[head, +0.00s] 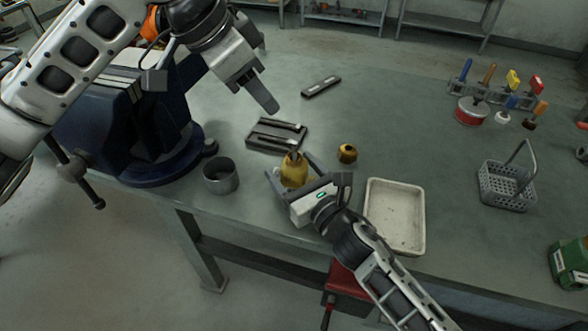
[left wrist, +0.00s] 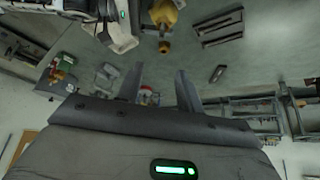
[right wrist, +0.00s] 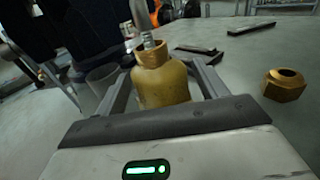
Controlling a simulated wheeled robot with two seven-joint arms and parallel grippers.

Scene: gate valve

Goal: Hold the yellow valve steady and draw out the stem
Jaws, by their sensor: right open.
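The yellow valve (head: 294,171) stands upright on the bench, its metal stem (right wrist: 141,20) rising from the top collar. In the right wrist view the valve body (right wrist: 160,84) sits between the two fingers of my right gripper (head: 293,180). The fingers are open on either side of it; contact is not clear. My left gripper (head: 266,98) is in the air, behind and left of the valve, apart from the stem. Its two fingers (left wrist: 158,82) are spread with nothing between them. A brass nut (head: 347,153) lies right of the valve.
A dark slotted tray (head: 262,142) is behind the valve, with a black bar (head: 321,86) farther back. A grey cup (head: 221,176) and blue vise (head: 150,168) stand left.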

